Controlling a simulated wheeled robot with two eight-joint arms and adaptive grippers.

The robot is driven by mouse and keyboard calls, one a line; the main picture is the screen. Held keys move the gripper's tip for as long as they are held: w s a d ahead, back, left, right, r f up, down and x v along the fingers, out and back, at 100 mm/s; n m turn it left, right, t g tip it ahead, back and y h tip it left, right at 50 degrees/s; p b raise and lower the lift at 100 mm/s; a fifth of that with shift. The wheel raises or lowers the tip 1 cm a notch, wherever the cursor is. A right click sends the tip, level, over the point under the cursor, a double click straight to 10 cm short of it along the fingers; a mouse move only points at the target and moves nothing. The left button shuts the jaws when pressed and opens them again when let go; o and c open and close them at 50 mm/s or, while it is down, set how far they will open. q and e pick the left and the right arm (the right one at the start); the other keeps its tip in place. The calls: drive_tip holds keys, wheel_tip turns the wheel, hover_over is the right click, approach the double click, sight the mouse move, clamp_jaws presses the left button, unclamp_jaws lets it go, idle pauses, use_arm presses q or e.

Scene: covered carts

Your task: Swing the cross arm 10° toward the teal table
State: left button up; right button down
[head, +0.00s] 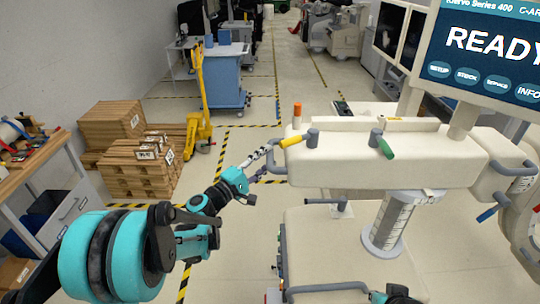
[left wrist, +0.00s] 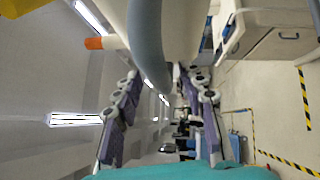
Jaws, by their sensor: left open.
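The cream cross arm (head: 400,165) runs across the head view, with a grey bar handle (head: 276,160) on its left end. Yellow (head: 291,141) and green (head: 385,148) levers and an orange-capped post (head: 297,110) sit on it. My left gripper (head: 262,163) is open at this handle. In the left wrist view the curved grey handle (left wrist: 146,40) reaches down toward the gap between the two purple fingers (left wrist: 160,85); I cannot tell whether they touch it. My right gripper is not in view. I cannot pick out a table that is clearly teal.
A blue cart (head: 213,85) stands at the back left. A yellow pallet jack (head: 198,110) and stacked wooden pallets (head: 130,165) are on the left. A READY screen (head: 485,50) hangs at upper right. Floor between cart and cross arm is clear, with striped tape.

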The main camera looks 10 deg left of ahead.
use_arm(q)
drive_tip(key=shift+x, duration=0.95)
drive_tip(key=shift+c, duration=0.4)
clamp_jaws()
